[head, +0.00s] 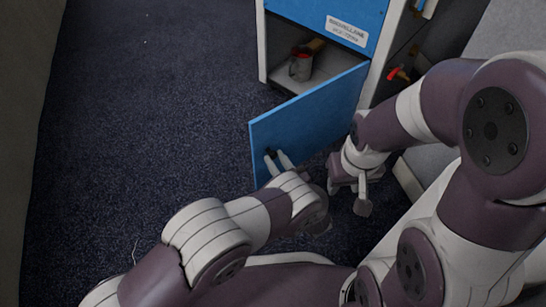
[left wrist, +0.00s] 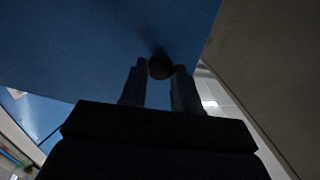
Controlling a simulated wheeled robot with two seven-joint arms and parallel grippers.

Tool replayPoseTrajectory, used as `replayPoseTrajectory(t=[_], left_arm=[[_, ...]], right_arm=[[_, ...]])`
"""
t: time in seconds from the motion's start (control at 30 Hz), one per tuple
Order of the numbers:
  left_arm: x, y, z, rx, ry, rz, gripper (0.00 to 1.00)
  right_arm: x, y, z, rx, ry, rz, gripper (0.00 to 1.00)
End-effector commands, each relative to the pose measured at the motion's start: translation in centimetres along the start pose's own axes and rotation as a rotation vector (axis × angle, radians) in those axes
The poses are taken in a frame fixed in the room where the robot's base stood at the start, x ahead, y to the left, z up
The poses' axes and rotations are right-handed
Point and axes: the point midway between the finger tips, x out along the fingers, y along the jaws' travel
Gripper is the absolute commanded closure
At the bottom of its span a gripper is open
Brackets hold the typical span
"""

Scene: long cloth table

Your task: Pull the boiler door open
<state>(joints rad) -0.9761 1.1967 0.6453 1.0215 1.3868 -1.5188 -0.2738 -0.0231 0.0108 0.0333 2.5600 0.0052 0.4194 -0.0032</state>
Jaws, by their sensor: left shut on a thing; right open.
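The boiler door (head: 312,118) is a blue panel hinged at its right side on the white and blue cabinet (head: 377,62). It stands swung out, with the opening behind it in view. My left gripper (head: 277,157) is at the door's free left edge, shut on the dark round knob (left wrist: 161,66). In the left wrist view the knob sits between the fingertips (left wrist: 160,75), against the blue door face (left wrist: 90,45). My right gripper (head: 358,190) is open and empty, to the right of the door and low near the cabinet's front.
A red-handled valve or tap (head: 398,74) is on the cabinet's right side. Dark carpet (head: 150,110) to the left of the door is clear.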

Motion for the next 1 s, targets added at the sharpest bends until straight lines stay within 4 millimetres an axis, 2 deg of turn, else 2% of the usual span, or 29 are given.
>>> replayPoseTrajectory(t=[0.27, 0.3, 0.33, 0.37, 0.63, 0.73, 0.87, 1.0], left_arm=[[0.0, 0.1, 0.0, -0.002, 0.000, 0.002, 1.00], [0.0, 0.1, 0.0, -0.002, 0.000, 0.003, 0.59], [0.0, 0.1, 0.0, -0.002, 0.000, 0.002, 0.49], [0.0, 0.1, 0.0, -0.002, 0.000, 0.002, 0.44], [0.1, 0.0, 0.0, -0.001, 0.000, 0.002, 0.44], [0.7, -0.2, -0.1, 0.001, 0.000, 0.014, 0.44], [3.1, -0.9, -0.1, 0.002, -0.001, 0.068, 0.44], [6.7, -1.6, -0.1, 0.001, 0.000, 0.159, 0.44]], right_arm=[[0.0, 0.0, 0.0, 0.000, 0.000, 0.000, 0.57], [0.0, 0.0, 0.0, 0.000, 0.000, 0.000, 0.57], [0.0, 0.0, 0.0, 0.000, 0.000, 0.000, 0.57], [0.0, 0.0, 0.0, 0.000, 0.000, 0.000, 0.57], [0.0, 0.0, 0.0, 0.000, 0.000, 0.000, 0.57], [-0.1, 0.0, 0.0, 0.000, 0.000, 0.000, 0.57], [-0.4, 0.0, -0.1, 0.000, 0.000, 0.000, 0.57], [-0.6, 0.0, -0.1, 0.000, 0.000, 0.000, 0.57]])
